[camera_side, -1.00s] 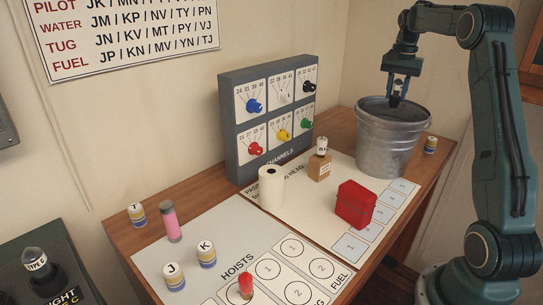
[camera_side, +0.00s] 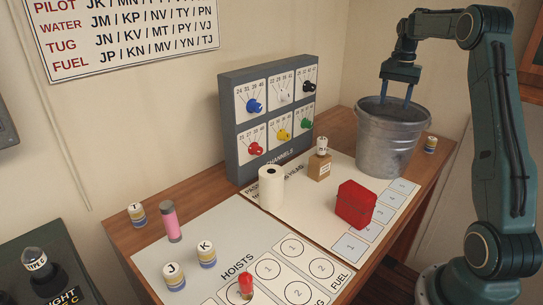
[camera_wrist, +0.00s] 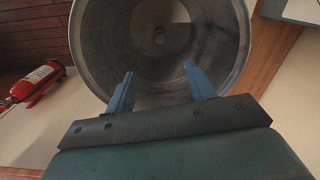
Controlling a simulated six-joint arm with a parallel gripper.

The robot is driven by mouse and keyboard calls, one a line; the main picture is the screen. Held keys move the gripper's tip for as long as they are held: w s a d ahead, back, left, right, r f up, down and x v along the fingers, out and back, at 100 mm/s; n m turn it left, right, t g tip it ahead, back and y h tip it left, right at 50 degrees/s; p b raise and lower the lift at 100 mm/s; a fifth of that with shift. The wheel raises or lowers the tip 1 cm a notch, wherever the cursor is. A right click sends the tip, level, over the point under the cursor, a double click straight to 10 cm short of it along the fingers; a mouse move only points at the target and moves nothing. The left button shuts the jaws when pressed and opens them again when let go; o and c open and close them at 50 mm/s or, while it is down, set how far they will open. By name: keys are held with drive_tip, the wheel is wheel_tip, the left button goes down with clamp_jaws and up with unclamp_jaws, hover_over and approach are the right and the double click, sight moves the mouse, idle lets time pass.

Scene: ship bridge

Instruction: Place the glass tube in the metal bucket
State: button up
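The metal bucket (camera_side: 388,145) stands upright at the far right end of the desk. My gripper (camera_side: 396,94) is above the bucket's mouth, its fingers wide apart and nothing between them. In the wrist view, the open fingers (camera_wrist: 159,72) point into the bucket (camera_wrist: 243,50). The tube cannot be clearly made out in either view, and the bucket wall hides the inside in the side view.

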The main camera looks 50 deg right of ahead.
drive_tip(key=shift+r, duration=0.2)
idle(0.4)
wheel_tip(320, 180, up, 7)
drive_tip(key=shift+f, duration=0.15)
idle(0.4)
